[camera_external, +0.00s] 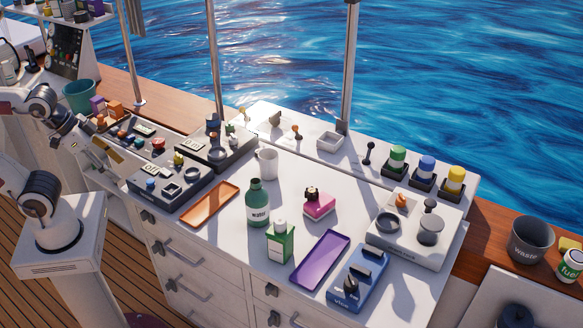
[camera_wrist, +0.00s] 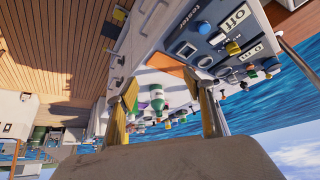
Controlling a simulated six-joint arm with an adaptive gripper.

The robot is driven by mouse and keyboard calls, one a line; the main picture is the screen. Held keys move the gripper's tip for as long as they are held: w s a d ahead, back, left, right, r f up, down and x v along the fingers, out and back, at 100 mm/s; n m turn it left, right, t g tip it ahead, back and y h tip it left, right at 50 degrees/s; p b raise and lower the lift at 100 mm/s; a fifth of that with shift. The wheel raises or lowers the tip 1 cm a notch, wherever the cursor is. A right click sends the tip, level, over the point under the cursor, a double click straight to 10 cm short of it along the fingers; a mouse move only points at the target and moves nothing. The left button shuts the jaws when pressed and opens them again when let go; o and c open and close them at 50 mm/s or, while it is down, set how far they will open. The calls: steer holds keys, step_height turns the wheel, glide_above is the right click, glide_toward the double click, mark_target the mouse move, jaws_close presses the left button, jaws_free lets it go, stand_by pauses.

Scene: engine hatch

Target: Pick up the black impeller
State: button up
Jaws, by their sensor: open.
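No part is clear enough for me to name surely as the black impeller. In the outside view, a small dark lobed part (camera_external: 313,192) sits on a pink block (camera_external: 319,207) mid-counter. A black part (camera_external: 350,286) sits on the blue vise (camera_external: 360,276) at the front, and a black double-ended piece (camera_external: 368,154) stands on the back ledge. My gripper (camera_external: 116,159) is at the left, beside the dark panels and well away from these. In the wrist view, its fingers (camera_wrist: 168,104) are apart with nothing held between them.
A green water bottle (camera_external: 257,204), a green carton (camera_external: 280,242) and a white mug (camera_external: 266,162) stand on the white counter (camera_external: 228,232). An orange tray (camera_external: 209,203) and a purple tray (camera_external: 319,260) lie there. A grey device (camera_external: 412,236) is right. Posts rise behind.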

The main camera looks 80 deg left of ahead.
steer(key=w+a+r+t, duration=0.2)
steer(key=w, duration=0.9)
steer(key=w+a+r+m+t, duration=0.1)
steer(key=w+t, duration=0.1)
steer(key=w, duration=0.9)
steer(key=w+a+r+t, duration=0.2)
steer(key=w, duration=0.8)
steer(key=w+d+f+m+t+h, duration=0.1)
steer(key=w+d+f+m+h, duration=0.1)
steer(key=w+f, duration=0.4)
steer(key=w+d+f+m+t+h, duration=0.1)
steer(key=w+d+f+h, duration=0.3)
steer(key=w, duration=0.9)
step_height(320, 180, down, 2)
steer(key=shift+f+m+h, duration=0.25)
steer(key=shift+m+h, duration=0.05)
steer(key=shift+m, duration=0.1)
glide_toward(306, 189)
steer(key=x, duration=0.4)
steer(key=shift+w+d+f, duration=0.1)
steer(key=shift+d+f, duration=0.05)
steer(key=shift+x, duration=0.85)
